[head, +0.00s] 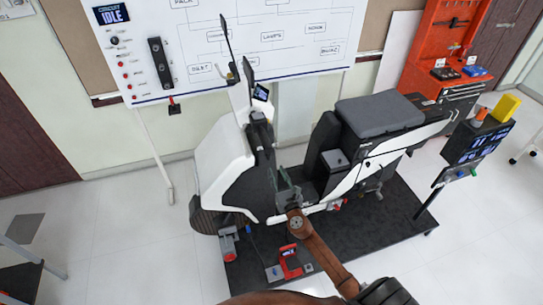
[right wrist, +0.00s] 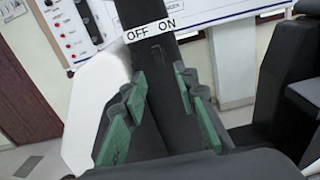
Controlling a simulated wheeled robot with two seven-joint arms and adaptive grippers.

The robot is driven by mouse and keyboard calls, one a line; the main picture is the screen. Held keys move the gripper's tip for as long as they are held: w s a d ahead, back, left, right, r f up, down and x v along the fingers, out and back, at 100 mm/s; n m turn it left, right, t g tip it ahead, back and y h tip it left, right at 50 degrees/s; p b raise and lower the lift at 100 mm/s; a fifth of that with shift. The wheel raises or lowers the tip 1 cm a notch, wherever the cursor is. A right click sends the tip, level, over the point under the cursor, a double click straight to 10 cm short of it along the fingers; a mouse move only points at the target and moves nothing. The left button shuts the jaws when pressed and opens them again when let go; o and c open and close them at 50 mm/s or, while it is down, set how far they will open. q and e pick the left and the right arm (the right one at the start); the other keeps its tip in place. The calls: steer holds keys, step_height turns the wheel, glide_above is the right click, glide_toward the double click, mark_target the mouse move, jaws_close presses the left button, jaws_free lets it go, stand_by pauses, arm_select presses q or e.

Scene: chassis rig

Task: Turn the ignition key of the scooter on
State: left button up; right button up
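The scooter (head: 222,163) is white and black and stands on a dark platform. In the right wrist view its dark front column (right wrist: 152,18) carries a white OFF/ON label (right wrist: 152,31). A small dark shape just below the label, perhaps the ignition key (right wrist: 157,52), is too dark to make out clearly. My right gripper (head: 284,184) is at the scooter's step-through area, behind the front column. In the right wrist view its green-padded fingers (right wrist: 160,80) are apart with nothing between them, pointing at the column below the label. My left gripper is not in view.
A whiteboard (head: 270,55) with a CIRCUIT IDLE display (head: 111,14) stands behind the scooter. The padded seat (head: 380,115) is to the gripper's right. A red device (head: 290,262) lies on the dark platform (head: 375,240). A screen stand (head: 478,145) and red tool cabinet (head: 440,60) are at right.

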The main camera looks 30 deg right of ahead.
mark_target(270, 157)
steer(key=x, duration=0.6)
steer(key=shift+w+r+b, duration=0.25)
steer(key=shift+w+b, duration=0.1)
steer(key=shift+w, duration=0.1)
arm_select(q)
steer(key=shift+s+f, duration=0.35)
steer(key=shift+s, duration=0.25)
arm_select(e)
steer(key=shift+w+d, duration=0.1)
steer(key=shift+w, duration=0.4)
steer(key=shift+c, duration=0.7)
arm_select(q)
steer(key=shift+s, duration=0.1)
arm_select(e)
jaws_close()
